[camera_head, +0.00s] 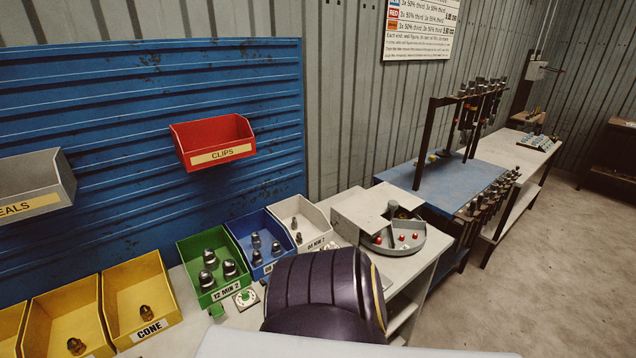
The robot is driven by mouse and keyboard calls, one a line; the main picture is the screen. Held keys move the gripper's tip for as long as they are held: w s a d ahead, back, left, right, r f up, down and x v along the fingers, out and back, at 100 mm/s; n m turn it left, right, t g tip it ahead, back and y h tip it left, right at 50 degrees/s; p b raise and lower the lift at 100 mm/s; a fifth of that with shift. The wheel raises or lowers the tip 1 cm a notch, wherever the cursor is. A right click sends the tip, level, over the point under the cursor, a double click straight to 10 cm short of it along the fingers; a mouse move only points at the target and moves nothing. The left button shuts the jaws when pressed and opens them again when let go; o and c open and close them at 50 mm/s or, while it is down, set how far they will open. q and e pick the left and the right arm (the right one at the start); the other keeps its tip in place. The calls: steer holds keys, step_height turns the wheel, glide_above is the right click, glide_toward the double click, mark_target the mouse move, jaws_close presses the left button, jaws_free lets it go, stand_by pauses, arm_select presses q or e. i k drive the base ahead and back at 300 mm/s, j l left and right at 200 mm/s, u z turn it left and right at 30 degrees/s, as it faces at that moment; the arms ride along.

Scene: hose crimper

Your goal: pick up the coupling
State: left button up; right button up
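Dark metal fittings that look like couplings stand in open bins on the bench. Several are in the green bin (195,252), labelled "12 MIN 2", including one fitting (209,257). Several more are in the blue bin (240,229), including a fitting (255,241). The white bin (293,206) holds at least two small fittings (298,238). I cannot tell which one is the coupling. Neither of my grippers shows. A dark rounded link of my own arm covers the bench front right of the green bin and hides what lies behind it.
Yellow bins (140,283), one labelled "CONE", stand at left. A red "CLIPS" bin (213,140) and a grey bin (32,182) hang on the blue panel (120,100). A grey machine with a round tray (395,238) stands right; a blue table (440,185) with a rack lies beyond.

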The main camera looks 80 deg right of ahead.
mark_target(299, 240)
steer(key=i+z, duration=0.2)
steer(key=z, duration=1.45)
